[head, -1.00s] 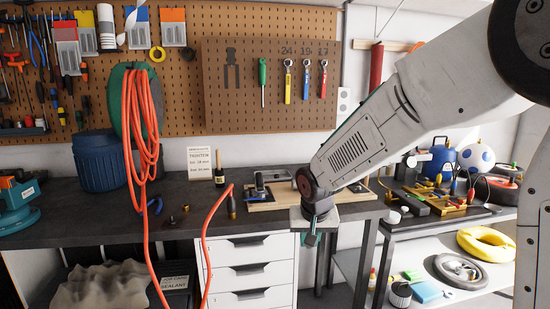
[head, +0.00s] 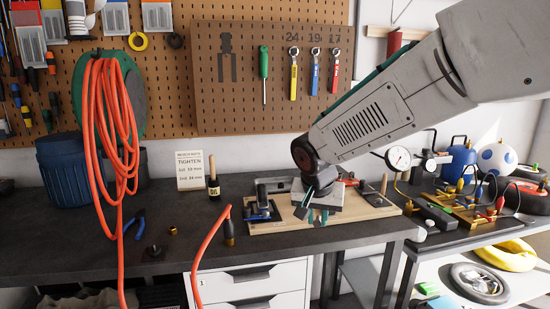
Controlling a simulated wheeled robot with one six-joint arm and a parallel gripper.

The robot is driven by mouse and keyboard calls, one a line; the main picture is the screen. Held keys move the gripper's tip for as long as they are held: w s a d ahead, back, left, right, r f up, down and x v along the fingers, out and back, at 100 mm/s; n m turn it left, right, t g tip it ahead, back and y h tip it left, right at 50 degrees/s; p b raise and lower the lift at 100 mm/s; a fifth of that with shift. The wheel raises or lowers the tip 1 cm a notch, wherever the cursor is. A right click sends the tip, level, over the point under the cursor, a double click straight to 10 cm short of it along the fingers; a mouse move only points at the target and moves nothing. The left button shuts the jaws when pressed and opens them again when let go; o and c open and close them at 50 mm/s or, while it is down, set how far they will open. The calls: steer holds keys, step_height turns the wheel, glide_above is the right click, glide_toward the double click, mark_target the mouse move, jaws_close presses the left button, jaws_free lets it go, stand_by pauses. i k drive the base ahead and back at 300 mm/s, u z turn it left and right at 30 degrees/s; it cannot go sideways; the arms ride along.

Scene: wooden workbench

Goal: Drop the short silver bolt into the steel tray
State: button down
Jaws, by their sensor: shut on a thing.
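My gripper (head: 311,214) points down over the middle of the wooden board (head: 280,226) on the dark workbench. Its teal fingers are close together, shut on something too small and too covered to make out. I cannot pick out the short silver bolt in this view. I cannot clearly make out a steel tray either. The gripper's body hides the middle of the board, and I cannot tell its exact height above the wood.
A blue clamp-like fixture (head: 261,208) stands at the board's left end. A red-handled part (head: 347,180) lies behind the gripper. An orange hose (head: 212,240) hangs over the bench's front edge. Pliers (head: 134,224) lie farther left. A side bench with gauges (head: 399,158) stands right.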

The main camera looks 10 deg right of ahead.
mark_target(283, 187)
steer(key=i, duration=1.35)
